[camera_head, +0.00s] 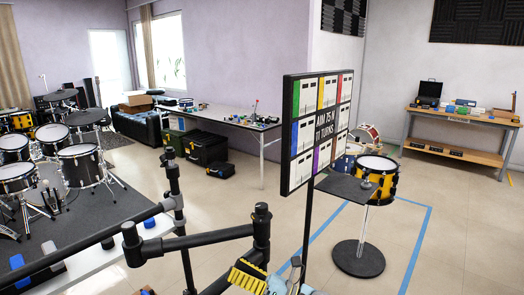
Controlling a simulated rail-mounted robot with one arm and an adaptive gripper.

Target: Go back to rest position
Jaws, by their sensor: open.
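My gripper does not show in the camera_head view, so its position and jaws cannot be seen. Black jointed tubes (190,241) cross the lower left foreground. A yellow brush-like piece (248,275) and pale blue parts beside it are cut off by the bottom edge.
A sign board with coloured blocks (302,132) stands near the middle on a thin pole. Right of it are a small dark stand (359,258) and a yellow drum (378,169). Drum kits fill the left. A long table (215,112) and a wooden bench (450,155) stand farther back. Open floor lies between.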

